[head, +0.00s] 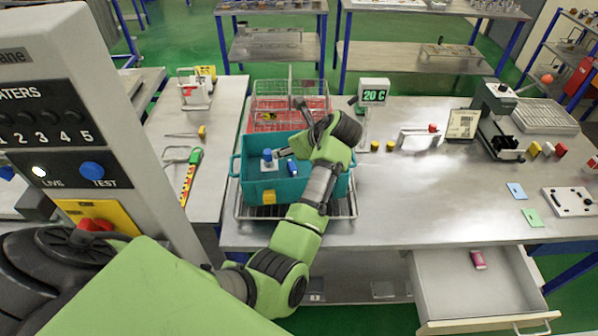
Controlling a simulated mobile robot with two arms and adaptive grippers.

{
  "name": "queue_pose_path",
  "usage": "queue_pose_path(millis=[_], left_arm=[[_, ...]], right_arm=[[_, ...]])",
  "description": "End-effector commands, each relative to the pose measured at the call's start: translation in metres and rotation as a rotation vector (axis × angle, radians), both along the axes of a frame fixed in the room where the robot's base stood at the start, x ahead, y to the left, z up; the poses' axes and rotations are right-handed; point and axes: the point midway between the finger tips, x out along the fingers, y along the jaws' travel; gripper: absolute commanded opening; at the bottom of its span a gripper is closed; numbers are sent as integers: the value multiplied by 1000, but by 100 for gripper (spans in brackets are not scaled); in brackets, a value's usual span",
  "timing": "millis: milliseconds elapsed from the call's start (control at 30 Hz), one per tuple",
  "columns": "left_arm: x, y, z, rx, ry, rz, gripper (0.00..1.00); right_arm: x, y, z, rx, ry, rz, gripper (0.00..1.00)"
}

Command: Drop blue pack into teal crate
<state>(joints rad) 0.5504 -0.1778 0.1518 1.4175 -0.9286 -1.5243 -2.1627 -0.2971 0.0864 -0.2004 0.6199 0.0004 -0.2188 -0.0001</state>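The teal crate (290,189) stands on a wire rack at the left part of the main table, with a yellow tag on its front wall. A small blue piece (292,167), perhaps the blue pack, shows inside it. Beside that piece is a white item with a blue top (267,158). My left arm reaches over the crate's right part and hides some of its inside. My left gripper (302,112) is above the crate's back edge; I cannot tell whether its dark fingers are open or shut. My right gripper is not in view.
A red-lined wire basket (290,112) sits behind the crate. A display reading 20 C (373,93) stands to its right. An open drawer (475,285) with a pink item juts from the table's front. A grey control panel (60,130) fills the left side. The table's middle front is clear.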

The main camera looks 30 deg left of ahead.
Motion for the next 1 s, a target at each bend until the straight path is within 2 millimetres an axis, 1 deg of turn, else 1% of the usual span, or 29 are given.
queue_pose_path(millis=[167, 300, 400, 500, 667, 1000], left_arm=[[1, 0, 30, 1, -6, 0, 42], [1, 1, 58, 1, -6, 1, 42], [1, 0, 75, 1, -5, 0, 42], [1, 0, 87, 1, -4, 1, 42], [0, 0, 96, 0, -1, 0, 42], [0, 0, 96, 0, -1, 1, 42]], right_arm=[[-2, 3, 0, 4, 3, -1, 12], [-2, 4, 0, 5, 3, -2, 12], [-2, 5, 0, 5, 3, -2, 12], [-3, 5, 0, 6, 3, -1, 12], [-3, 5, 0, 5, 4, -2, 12], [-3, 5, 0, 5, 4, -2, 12]])
